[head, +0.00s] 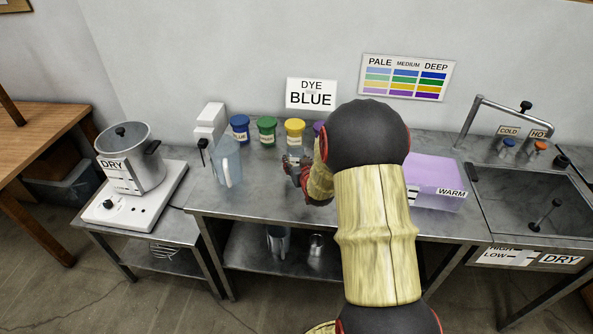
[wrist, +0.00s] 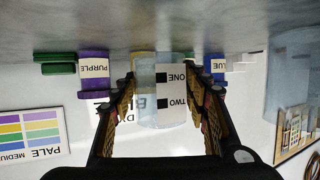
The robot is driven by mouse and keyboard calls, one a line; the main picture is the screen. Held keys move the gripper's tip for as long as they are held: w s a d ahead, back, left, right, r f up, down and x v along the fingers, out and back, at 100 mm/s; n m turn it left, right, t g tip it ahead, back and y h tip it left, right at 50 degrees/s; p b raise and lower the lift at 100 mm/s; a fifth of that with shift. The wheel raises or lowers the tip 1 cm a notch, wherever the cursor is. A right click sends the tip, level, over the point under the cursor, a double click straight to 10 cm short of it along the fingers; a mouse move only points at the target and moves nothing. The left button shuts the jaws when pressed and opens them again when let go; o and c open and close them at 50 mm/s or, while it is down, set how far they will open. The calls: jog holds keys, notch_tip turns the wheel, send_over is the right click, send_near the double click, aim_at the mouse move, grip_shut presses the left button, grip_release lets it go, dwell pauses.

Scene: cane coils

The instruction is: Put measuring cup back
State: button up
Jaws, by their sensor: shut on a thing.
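A clear, pale blue measuring cup (wrist: 160,95) with a white label reading ONE and TWO shows upside down in the wrist view, between the two fingers. My gripper (wrist: 163,112) is shut on it, with one finger along each side. In the head view my gripper (head: 293,163) is over the middle of the steel counter (head: 262,190), in front of the dye jars. The cup cannot be made out clearly there, behind the fingers and arm. I cannot tell whether its base touches the counter.
Blue (head: 240,129), green (head: 266,131) and yellow (head: 294,131) jars line the back, with a purple one (wrist: 93,72) beside them. A clear jug (head: 228,162) stands left. A lilac WARM tub (head: 435,178) and sink (head: 530,195) are right. A DRY pot (head: 130,155) stands far left.

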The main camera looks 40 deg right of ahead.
jog(key=shift+w+d+f, duration=0.1)
jog(key=shift+d+f, duration=0.05)
jog(key=shift+f, duration=0.2)
jog(key=shift+f+b, duration=0.8)
jog(key=shift+f, duration=0.6)
jog(key=shift+f, duration=0.2)
jog(key=o, duration=1.3)
